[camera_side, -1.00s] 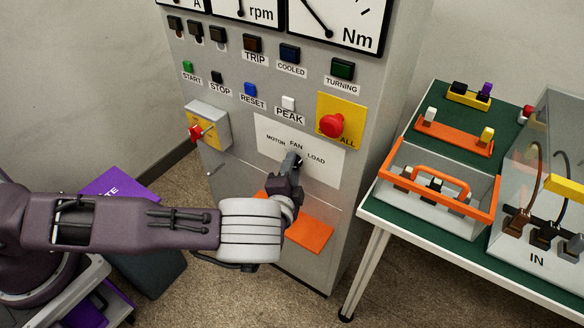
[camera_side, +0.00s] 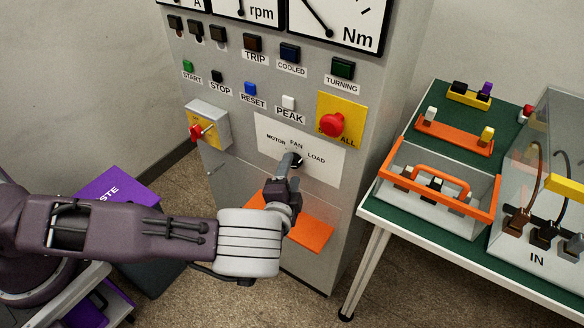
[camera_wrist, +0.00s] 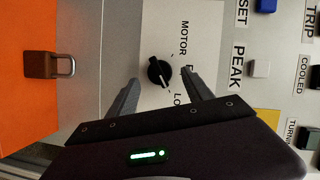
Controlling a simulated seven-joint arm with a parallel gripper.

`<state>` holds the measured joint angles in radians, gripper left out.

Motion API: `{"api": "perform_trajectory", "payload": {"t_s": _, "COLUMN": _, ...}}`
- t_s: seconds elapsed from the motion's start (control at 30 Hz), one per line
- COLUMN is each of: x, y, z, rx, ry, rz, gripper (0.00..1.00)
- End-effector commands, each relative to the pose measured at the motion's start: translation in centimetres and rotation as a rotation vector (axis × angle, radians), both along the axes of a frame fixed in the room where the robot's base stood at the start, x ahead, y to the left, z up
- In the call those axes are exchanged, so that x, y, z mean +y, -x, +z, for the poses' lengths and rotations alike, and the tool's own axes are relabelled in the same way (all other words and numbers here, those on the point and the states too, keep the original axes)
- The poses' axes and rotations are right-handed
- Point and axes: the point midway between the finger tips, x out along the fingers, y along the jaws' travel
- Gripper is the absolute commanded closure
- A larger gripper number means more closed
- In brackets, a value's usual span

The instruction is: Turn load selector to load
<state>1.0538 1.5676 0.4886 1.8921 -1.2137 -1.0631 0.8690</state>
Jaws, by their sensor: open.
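The load selector is a small round black knob (camera_wrist: 159,72) on a white plate (camera_wrist: 150,30) marked MOTOR, FAN and LOAD. The wrist view shows a pale mark on the knob; its exact setting is hard to read. In the side view the plate (camera_side: 325,172) faces me and the knob (camera_side: 297,160) is partly hidden behind my fingers. My gripper (camera_wrist: 160,77) is open, with one finger on each side of the knob and a visible gap to both. How deep the fingertips reach is hard to tell. The gripper (camera_side: 290,160) is at the plate in the side view.
A red mushroom button (camera_side: 332,124) on yellow sits above right of the plate. A red switch (camera_side: 197,132) on a grey box juts out at left. A green-topped table (camera_side: 400,215) stands at right.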

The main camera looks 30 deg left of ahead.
Motion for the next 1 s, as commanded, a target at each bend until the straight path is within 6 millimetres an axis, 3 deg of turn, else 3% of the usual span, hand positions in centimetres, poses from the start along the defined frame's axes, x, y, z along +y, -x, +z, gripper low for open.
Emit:
{"api": "perform_trajectory", "payload": {"t_s": 0.1, "x": -1.1, "y": 2.4, "z": 0.3, "rx": 0.001, "ry": -0.001, "rz": -0.002, "gripper": 0.41}}
{"api": "perform_trajectory", "payload": {"t_s": 0.27, "x": -1.7, "y": 4.3, "z": 0.5, "rx": 0.001, "ry": 0.001, "rz": 0.001, "gripper": 0.41}}
{"api": "perform_trajectory", "payload": {"t_s": 0.57, "x": -1.8, "y": 4.5, "z": 0.6, "rx": 0.000, "ry": 0.002, "rz": 0.001, "gripper": 0.41}}
{"api": "perform_trajectory", "payload": {"t_s": 0.67, "x": -2.0, "y": 3.9, "z": 1.1, "rx": 0.045, "ry": 0.099, "rz": 0.038, "gripper": 0.41}}
{"api": "perform_trajectory", "payload": {"t_s": 0.77, "x": -2.7, "y": 2.5, "z": 3.1, "rx": 0.167, "ry": 0.375, "rz": 0.121, "gripper": 0.41}}
{"api": "perform_trajectory", "payload": {"t_s": 0.87, "x": -3.9, "y": 2.0, "z": 7.4, "rx": 0.309, "ry": 0.705, "rz": 0.187, "gripper": 0.41}}
{"api": "perform_trajectory", "payload": {"t_s": 1.0, "x": -4.6, "y": 3.9, "z": 16.3, "rx": 0.471, "ry": 1.074, "rz": 0.207, "gripper": 0.41}}
